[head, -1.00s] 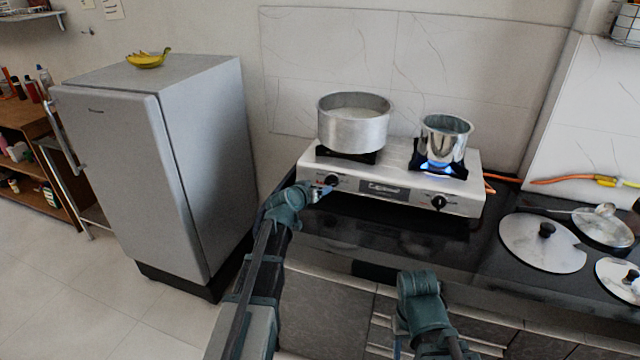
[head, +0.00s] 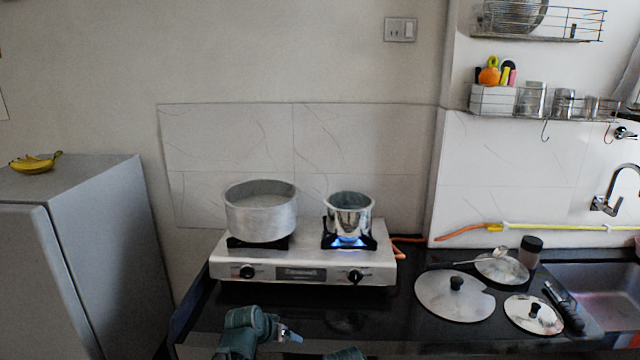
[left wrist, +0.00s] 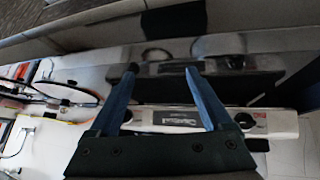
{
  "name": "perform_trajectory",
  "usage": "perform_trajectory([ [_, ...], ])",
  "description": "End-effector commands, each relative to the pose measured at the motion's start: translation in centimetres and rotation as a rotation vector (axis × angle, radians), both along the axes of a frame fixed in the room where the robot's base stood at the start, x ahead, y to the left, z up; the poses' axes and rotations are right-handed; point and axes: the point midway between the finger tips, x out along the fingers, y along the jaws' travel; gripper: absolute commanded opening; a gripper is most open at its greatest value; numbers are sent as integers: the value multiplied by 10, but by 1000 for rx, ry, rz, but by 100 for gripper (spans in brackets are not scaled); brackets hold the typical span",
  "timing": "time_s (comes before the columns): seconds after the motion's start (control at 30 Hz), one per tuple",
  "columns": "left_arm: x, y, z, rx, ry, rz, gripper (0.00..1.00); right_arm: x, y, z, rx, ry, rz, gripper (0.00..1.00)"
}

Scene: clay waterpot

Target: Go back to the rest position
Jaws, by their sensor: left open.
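My left gripper (head: 290,336) is low in the head view, in front of the stove and apart from it. In the left wrist view its two blue fingers (left wrist: 161,72) are spread with nothing between them. The silver two-burner stove (head: 315,266) stands on the black counter; it also shows in the left wrist view (left wrist: 170,116). A wide metal pot (head: 261,214) sits on the left burner. A smaller shiny pot (head: 349,216) sits on the right burner, with a blue flame under it. Only a bit of my right arm shows at the bottom edge; its gripper is hidden.
A fridge (head: 110,240) with bananas (head: 35,163) on top stands at the left. Pot lids (head: 455,300) lie on the counter right of the stove, near a dark-lidded jar (head: 530,250) and the sink (head: 600,290). A shelf (head: 545,110) hangs on the wall.

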Motion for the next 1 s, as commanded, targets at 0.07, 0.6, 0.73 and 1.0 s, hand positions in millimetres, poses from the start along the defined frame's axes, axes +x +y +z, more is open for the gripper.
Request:
perform_trajectory([
  [0.07, -55, -30, -7, 62, 138, -64, 83, 0, 0, 11, 0, 0, 0, 50],
  [0.6, -230, -48, -15, 421, 605, -111, 83, 0, 0, 28, 0, 0, 0, 50],
  [0.73, -229, -48, -15, 420, 606, -111, 83, 0, 0, 28, 0, 0, 0, 50],
  [1.0, -229, -48, -15, 418, 605, -111, 83, 0, 0, 28, 0, 0, 0, 50],
])
